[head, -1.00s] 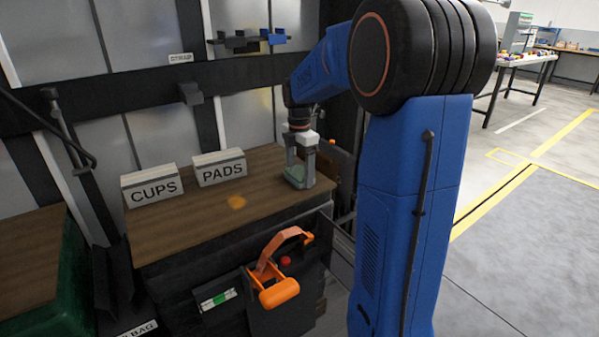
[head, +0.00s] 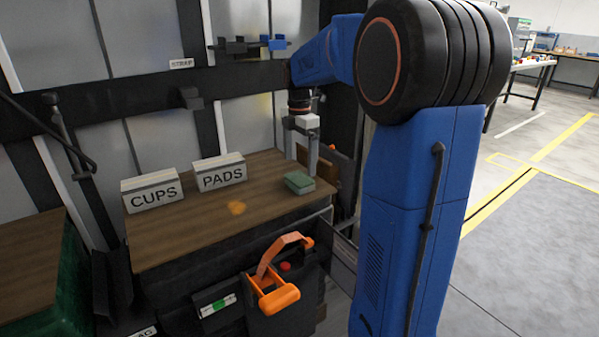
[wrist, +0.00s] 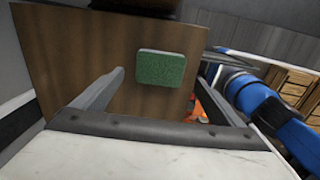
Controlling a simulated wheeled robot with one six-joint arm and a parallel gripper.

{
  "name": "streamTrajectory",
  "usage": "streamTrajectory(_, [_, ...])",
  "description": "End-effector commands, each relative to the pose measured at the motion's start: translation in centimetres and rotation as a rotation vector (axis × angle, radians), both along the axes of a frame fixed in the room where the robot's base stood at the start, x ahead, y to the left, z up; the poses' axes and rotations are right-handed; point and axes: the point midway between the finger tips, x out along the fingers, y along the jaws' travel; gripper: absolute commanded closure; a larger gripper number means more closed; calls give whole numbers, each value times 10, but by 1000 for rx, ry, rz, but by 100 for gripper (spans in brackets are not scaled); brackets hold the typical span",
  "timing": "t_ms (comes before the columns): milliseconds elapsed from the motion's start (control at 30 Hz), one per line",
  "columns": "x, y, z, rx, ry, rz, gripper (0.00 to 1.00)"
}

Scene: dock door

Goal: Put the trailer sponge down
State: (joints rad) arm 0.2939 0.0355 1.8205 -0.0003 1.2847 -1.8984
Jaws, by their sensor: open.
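The green sponge (head: 299,182) lies flat near the right end of the brown bench top (head: 190,228), close to its edge. My gripper (head: 306,160) is open and empty, just behind and above the sponge in the head view. In the wrist view the sponge (wrist: 161,68) shows whole on the brown surface, ahead of the two spread fingers (wrist: 160,88) and apart from them.
Boxes marked CUPS (head: 152,190) and PADS (head: 220,172) stand at the back of the bench top. An orange handle (head: 278,285) sits on the bench's front. The bench top left of the sponge is mostly clear, with an orange spot (head: 237,208).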

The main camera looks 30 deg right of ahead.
Motion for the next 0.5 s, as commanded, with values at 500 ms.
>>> streamTrajectory(500, [0,0,54,0,1,0,8])
